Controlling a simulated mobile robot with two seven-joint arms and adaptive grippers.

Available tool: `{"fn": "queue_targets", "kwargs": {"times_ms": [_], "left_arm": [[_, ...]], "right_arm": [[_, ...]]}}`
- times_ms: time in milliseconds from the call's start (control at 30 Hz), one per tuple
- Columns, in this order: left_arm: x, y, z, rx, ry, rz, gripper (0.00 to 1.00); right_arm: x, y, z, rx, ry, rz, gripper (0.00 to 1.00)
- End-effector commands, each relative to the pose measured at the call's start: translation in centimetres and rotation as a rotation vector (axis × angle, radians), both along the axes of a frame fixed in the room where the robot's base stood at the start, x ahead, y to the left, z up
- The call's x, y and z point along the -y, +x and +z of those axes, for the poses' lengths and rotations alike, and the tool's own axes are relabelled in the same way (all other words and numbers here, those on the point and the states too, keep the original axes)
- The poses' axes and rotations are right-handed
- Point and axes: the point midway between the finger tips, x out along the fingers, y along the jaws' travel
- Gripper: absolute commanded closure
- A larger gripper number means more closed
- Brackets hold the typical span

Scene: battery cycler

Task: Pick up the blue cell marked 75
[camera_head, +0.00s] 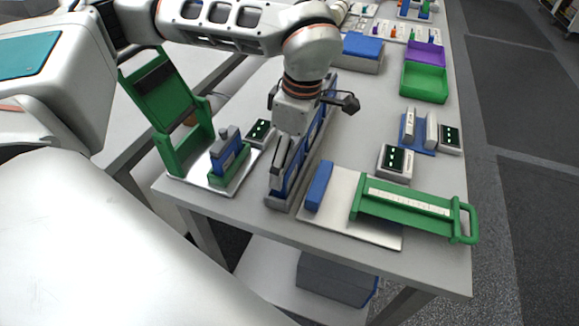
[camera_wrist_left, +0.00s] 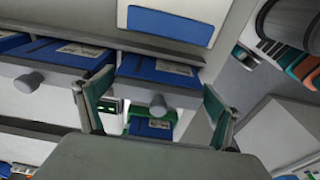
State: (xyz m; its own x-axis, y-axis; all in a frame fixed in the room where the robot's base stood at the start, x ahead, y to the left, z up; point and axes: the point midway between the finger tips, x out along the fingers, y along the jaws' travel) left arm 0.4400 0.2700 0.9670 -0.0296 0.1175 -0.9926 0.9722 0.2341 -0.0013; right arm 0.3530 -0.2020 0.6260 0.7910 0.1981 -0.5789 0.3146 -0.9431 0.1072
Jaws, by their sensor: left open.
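Blue cells with pale labels and grey knobs stand side by side in a long grey rack (camera_head: 276,204) in the head view. The left wrist view shows one blue cell (camera_wrist_left: 160,70) with its knob (camera_wrist_left: 158,106) between my left fingers, and another blue cell (camera_wrist_left: 60,52) to its left. The labels are too small to read, so I cannot tell which is marked 75. My left gripper (camera_head: 291,126) is over the rack; in the left wrist view (camera_wrist_left: 148,95) its fingers are apart, either side of the knob, not visibly clamped. My right gripper is not in view.
Left of the rack stands a green fixture (camera_head: 165,95) and another blue cell (camera_head: 229,152) in a green holder. To the right are a blue block (camera_head: 319,186), a green slide tool (camera_head: 412,205) and small display boxes (camera_head: 394,163). Green (camera_head: 424,84) and purple bins lie farther back.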

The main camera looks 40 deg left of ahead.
Motion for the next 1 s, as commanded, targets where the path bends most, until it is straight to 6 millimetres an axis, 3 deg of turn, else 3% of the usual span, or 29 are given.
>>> {"fn": "queue_targets", "kwargs": {"times_ms": [267,500,767,1000], "left_arm": [[0.0,0.0,-0.4,0.001,-0.001,0.0,0.08],[0.0,0.0,-0.3,0.002,-0.001,0.0,0.6],[0.0,0.1,-0.1,0.003,-0.001,0.0,0.6],[0.0,0.2,2.9,0.008,-0.001,0.0,0.6]], "right_arm": [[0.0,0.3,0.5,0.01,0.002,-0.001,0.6],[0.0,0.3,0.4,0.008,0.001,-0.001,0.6],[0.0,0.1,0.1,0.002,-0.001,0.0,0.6],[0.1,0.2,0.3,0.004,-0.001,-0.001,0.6]]}}
